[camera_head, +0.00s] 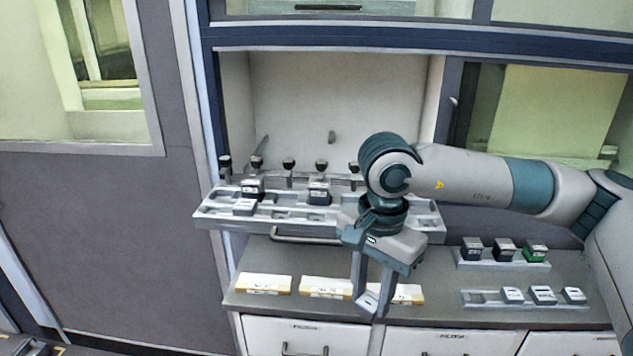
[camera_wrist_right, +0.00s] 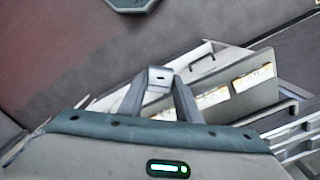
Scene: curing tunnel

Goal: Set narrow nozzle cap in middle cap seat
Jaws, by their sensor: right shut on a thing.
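My right gripper (camera_head: 366,303) hangs down in front of the worktop in the head view. It is shut on a small pale cap (camera_wrist_right: 160,78), which shows between the fingertips in the right wrist view, with a dark slot on its face. The pale tray (camera_head: 428,222) stands behind and above the gripper, and the cap is clear of it. The tray holds a dark block at left (camera_head: 252,188) and another near the middle (camera_head: 319,194). A pale cap (camera_head: 245,207) sits in front of the left block. The front recesses near the middle look empty. My arm hides the tray's right part. My left gripper is out of view.
At right on the worktop (camera_head: 440,272), a rack holds dark blocks (camera_head: 472,249) and one green-fronted block (camera_head: 535,252). A front rack (camera_head: 484,299) holds pale caps (camera_head: 543,295). Cream labelled pieces (camera_head: 264,284) lie along the worktop's front. A handle bar (camera_head: 300,237) runs below the tray.

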